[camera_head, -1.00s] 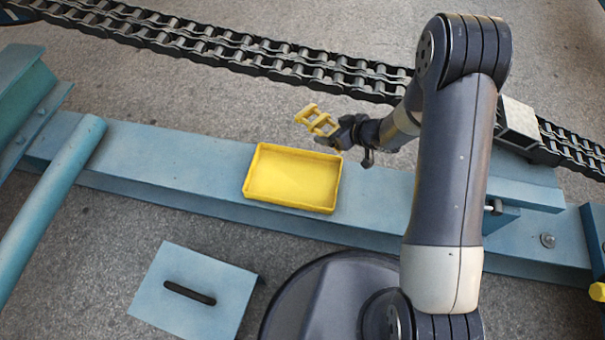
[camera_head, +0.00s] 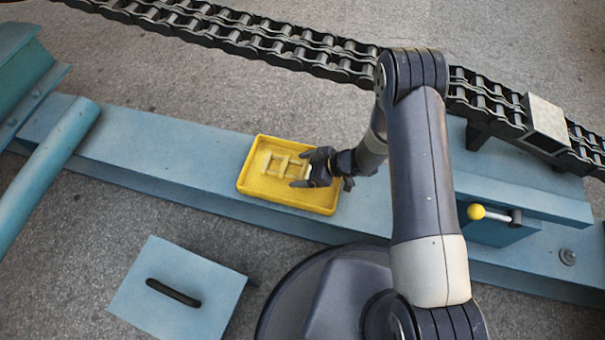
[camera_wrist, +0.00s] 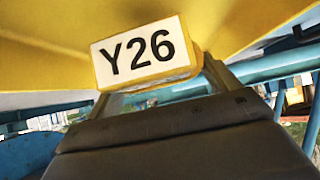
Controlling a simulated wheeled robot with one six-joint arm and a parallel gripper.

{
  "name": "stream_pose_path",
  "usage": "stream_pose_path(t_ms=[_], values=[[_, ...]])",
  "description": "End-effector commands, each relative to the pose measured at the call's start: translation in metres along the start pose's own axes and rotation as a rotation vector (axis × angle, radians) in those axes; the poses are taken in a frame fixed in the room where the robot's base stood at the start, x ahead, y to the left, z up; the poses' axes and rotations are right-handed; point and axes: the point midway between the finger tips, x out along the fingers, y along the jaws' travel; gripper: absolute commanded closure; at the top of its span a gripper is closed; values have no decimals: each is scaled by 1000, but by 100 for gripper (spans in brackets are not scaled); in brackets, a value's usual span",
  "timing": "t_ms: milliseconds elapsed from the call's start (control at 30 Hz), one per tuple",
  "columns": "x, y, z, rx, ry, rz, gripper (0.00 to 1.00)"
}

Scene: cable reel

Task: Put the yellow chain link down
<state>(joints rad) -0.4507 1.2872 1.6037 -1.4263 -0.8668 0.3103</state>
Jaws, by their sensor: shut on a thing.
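The yellow chain link (camera_head: 280,165), a small ladder-like piece, shows over the floor of the yellow tray (camera_head: 262,193) in the head view. I cannot tell whether it touches the tray floor. My gripper (camera_head: 306,171) reaches over the tray's right side and is shut on the link's right end. In the wrist view, a yellow block with a white "Y26" label (camera_wrist: 145,52), apparently the held end of the link, sits at the jaws. Yellow surfaces fill the area behind it. The fingertips are partly hidden there.
The tray lies on a long blue beam (camera_head: 140,160). A black roller chain (camera_head: 250,45) runs behind it. A blue plate with a black handle (camera_head: 180,290) is at the front left. A yellow-knobbed lever (camera_head: 477,212) is right of my arm.

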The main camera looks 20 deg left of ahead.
Motion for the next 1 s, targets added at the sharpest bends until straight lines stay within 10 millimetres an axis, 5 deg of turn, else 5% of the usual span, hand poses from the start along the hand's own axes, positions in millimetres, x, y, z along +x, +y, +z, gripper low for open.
stream_pose_path(t_ms=[100,500,533,700,1000], values=[[12,0,17,1,0,-1,59],[15,0,20,1,1,0,59],[14,0,20,1,-1,0,15],[14,0,20,1,-1,0,1],[12,0,17,1,-1,0,0]])
